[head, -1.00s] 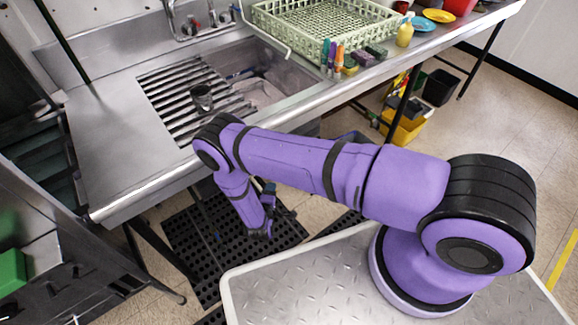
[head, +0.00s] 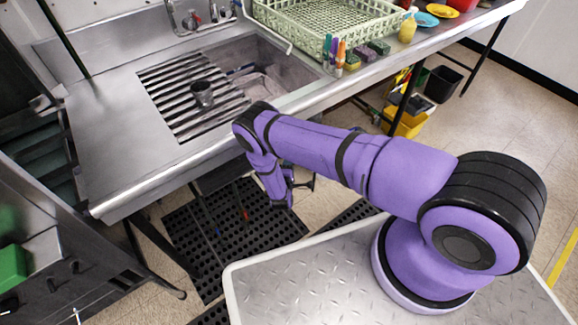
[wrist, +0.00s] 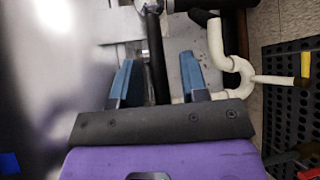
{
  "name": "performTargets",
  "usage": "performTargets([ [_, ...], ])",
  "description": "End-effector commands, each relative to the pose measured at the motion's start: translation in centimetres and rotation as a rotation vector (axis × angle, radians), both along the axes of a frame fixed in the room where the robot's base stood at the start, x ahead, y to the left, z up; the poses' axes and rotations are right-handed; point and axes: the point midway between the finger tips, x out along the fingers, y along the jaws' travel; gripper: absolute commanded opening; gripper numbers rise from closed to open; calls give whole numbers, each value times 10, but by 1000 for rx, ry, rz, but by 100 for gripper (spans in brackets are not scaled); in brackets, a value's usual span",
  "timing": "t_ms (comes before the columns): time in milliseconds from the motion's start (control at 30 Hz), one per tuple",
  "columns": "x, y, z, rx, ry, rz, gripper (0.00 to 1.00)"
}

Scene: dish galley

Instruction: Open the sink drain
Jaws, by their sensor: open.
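My gripper (wrist: 158,78) is open in the wrist view, its two blue fingers apart with nothing seen gripped between them. In the head view it hangs at the end of my purple arm, below the sink's front edge, its fingers partly hidden. The steel sink (head: 262,75) has a slatted rack over its left part. The drain opening is not visible from above. In the wrist view a white curved pipe (wrist: 232,66) lies beyond and right of the fingers, apart from them. A pale rod (wrist: 282,80) with a yellow end (wrist: 305,66) extends right beside it.
A metal cup (head: 203,94) stands on the rack. A green dish crate (head: 325,20) and bottles sit on the counter to the right. A black perforated mat (head: 190,235) lies on the floor. Small red (head: 245,214) and blue (head: 218,232) parts show over it. A dark post (wrist: 157,55) stands between the fingers.

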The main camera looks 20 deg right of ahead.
Motion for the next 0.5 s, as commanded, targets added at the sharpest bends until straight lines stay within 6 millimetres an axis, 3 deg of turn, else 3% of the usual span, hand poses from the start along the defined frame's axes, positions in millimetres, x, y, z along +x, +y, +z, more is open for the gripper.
performTargets([
  [333,4,-2,-1,0,0,0,41],
  [367,4,-2,-1,0,0,0,38],
  [500,4,-2,-1,0,0,0,6],
])
